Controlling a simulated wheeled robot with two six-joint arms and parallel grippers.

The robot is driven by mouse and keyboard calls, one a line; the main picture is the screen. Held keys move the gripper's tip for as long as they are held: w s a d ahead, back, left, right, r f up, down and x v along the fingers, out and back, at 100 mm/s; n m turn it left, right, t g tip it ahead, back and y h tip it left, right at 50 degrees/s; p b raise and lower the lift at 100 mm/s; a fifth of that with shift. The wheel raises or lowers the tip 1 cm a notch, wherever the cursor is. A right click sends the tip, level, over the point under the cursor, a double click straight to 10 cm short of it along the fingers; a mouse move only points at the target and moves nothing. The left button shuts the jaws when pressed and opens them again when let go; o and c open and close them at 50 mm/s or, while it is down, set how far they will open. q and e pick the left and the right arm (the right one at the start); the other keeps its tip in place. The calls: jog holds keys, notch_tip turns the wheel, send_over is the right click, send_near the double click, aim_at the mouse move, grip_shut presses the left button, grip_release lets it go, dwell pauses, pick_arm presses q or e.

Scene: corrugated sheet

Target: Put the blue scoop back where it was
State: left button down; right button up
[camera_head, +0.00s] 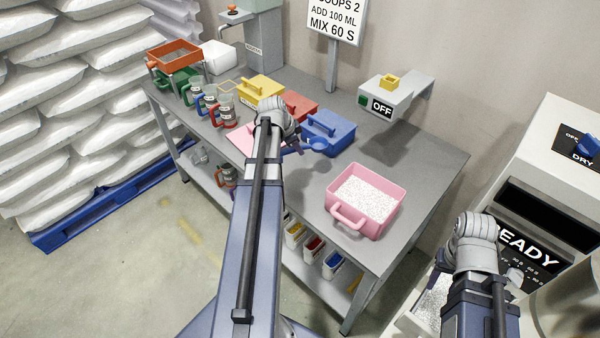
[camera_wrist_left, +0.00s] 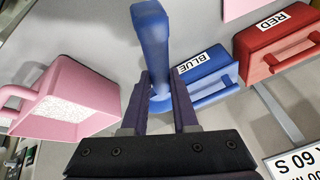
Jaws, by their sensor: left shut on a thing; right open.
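My left gripper (camera_head: 297,146) is shut on the blue scoop (camera_head: 318,144), which shows its bowl just in front of the blue box (camera_head: 333,133). In the left wrist view the scoop (camera_wrist_left: 152,40) stands up between the fingers of my left gripper (camera_wrist_left: 160,97). The blue box (camera_wrist_left: 213,68), labelled BLUE, lies just behind and to the right of the scoop there. Whether scoop and box touch, I cannot tell.
A pink bin (camera_head: 337,209) of white granules stands on the table's (camera_head: 427,160) right part. Red (camera_head: 299,104) and yellow (camera_head: 262,88) boxes stand left of the blue box. Several handled jugs are further left. An OFF device (camera_head: 398,98) is at the back.

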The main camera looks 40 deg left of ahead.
pick_arm(q)
jog(key=shift+f+b, duration=4.85)
jog(key=shift+f, duration=0.2)
jog(key=shift+r, duration=0.15)
jog(key=c, duration=0.7)
grip_release()
jog(key=shift+r, duration=0.1)
jog(key=p+v, duration=1.1)
jog(key=shift+s+r, duration=0.2)
jog(key=shift+r, duration=0.15)
